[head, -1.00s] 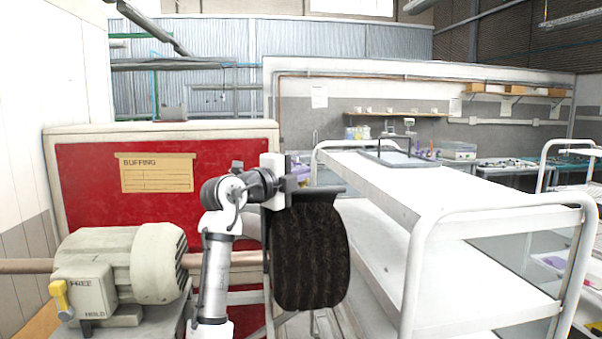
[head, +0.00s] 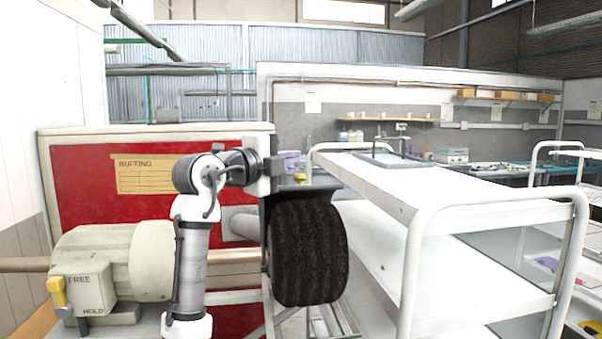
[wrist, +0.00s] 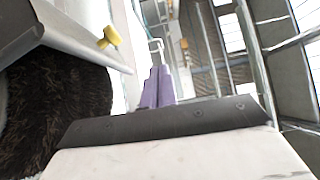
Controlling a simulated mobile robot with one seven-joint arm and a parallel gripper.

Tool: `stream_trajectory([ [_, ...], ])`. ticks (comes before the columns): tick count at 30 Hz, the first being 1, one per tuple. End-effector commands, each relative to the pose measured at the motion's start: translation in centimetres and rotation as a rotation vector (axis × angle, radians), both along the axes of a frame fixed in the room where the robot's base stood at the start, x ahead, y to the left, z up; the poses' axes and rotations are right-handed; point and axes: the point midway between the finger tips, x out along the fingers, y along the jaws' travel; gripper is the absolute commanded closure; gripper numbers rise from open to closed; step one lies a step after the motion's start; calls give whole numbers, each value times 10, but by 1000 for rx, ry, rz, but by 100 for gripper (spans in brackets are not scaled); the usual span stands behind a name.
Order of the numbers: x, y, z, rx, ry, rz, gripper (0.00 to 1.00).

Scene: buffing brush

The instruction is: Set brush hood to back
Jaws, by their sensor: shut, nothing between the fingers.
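The dark bristle brush wheel (head: 308,255) hangs right of my arm, and fills the left of the wrist view (wrist: 60,105). The grey brush hood (head: 318,189) shows as a plate over its top; the wrist view shows its pale edge (wrist: 85,42). A yellow knob (head: 299,178) stands at the hood, and it also shows in the wrist view (wrist: 108,37). My gripper (head: 292,158) has purple fingers, shut and empty. In the wrist view its fingers (wrist: 156,70) are right of the knob, apart from it in the picture. Part of the hood is hidden behind my wrist.
A beige motor (head: 110,260) with a yellow lever (head: 57,291) marked FREE and HOLD stands at left. A red panel (head: 90,195) labelled BUFFING is behind. A white trolley (head: 440,195) stands close right of the brush, with a tray (head: 395,160) on top.

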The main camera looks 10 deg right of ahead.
Motion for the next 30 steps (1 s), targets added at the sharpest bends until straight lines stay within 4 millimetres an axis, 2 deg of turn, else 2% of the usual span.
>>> stream_trajectory([
  [3,-12,15,6,1,-4,1,100],
  [7,-19,23,11,-1,-2,0,100],
  [19,-21,26,13,-1,-1,-1,100],
  [22,-20,37,14,-49,-4,29,100],
  [23,-20,46,15,-85,-6,49,100],
  [26,-23,93,21,-278,-27,155,100],
  [29,-40,161,27,-540,-86,276,100],
  [30,-52,190,28,-645,-121,319,100],
])
